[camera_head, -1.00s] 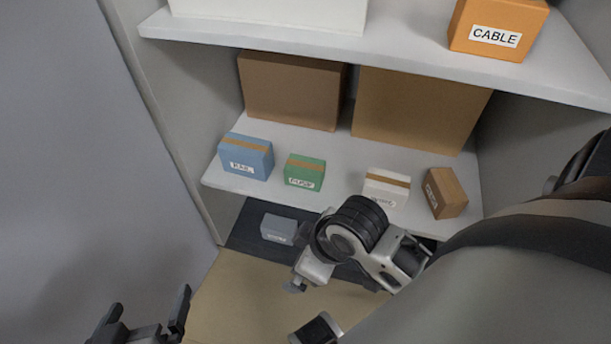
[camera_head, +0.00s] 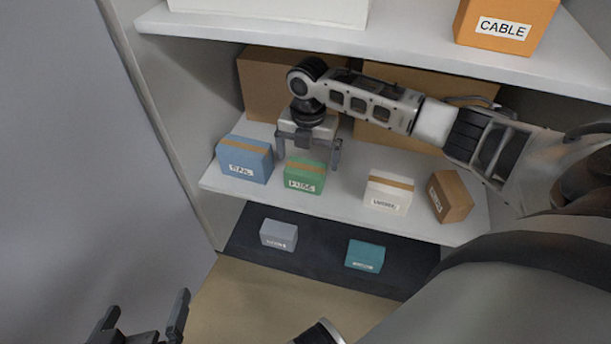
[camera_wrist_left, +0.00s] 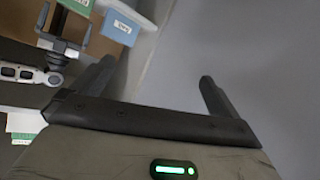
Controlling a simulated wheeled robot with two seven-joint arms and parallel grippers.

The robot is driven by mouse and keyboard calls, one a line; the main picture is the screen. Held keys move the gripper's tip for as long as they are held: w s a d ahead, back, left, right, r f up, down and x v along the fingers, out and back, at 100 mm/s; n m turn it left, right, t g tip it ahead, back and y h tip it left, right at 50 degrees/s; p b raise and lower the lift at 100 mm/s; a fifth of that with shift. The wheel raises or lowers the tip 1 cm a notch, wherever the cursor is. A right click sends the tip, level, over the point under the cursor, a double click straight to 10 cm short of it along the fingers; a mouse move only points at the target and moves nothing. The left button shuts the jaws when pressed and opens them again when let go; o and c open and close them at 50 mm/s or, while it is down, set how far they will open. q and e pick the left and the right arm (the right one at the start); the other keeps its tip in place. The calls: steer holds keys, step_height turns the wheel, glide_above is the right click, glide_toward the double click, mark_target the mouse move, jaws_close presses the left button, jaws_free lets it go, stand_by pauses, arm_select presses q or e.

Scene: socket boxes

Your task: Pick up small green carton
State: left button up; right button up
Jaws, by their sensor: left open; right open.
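The small green carton (camera_head: 304,176) with a tan tape band and a white label stands on the middle shelf, between a blue carton and a white one. My right gripper (camera_head: 308,158) is open above it, with one finger on each side of the carton's top. I cannot tell whether the fingers touch it. My left gripper (camera_head: 144,325) is open and empty at the lower left, away from the shelves. It also shows in the left wrist view (camera_wrist_left: 155,85), facing a grey panel.
The blue carton (camera_head: 245,159) stands close on the left. The white carton (camera_head: 389,192) and a brown carton (camera_head: 450,196) stand right. Large brown boxes are behind. The upper shelf (camera_head: 400,58) holds an orange box (camera_head: 503,25). Grey (camera_head: 279,234) and teal (camera_head: 365,255) cartons sit below.

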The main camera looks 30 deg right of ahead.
mark_target(306, 167)
steer(key=f, duration=0.2)
steer(key=f+b, duration=0.2)
steer(key=f, duration=0.1)
steer(key=shift+a+f, duration=0.25)
steer(key=shift+f, duration=0.05)
steer(key=shift+f+b, duration=0.25)
steer(key=shift+b, duration=0.1)
arm_select(q)
steer(key=shift+d+r+t+h, duration=0.25)
steer(key=shift+r+t, duration=0.1)
steer(key=shift+r, duration=0.15)
steer(key=shift+d+r+t+h, duration=0.15)
steer(key=shift+r+t+h, duration=0.1)
steer(key=shift+r+t, duration=0.15)
arm_select(e)
steer(key=shift+r, duration=0.1)
steer(key=c, duration=1)
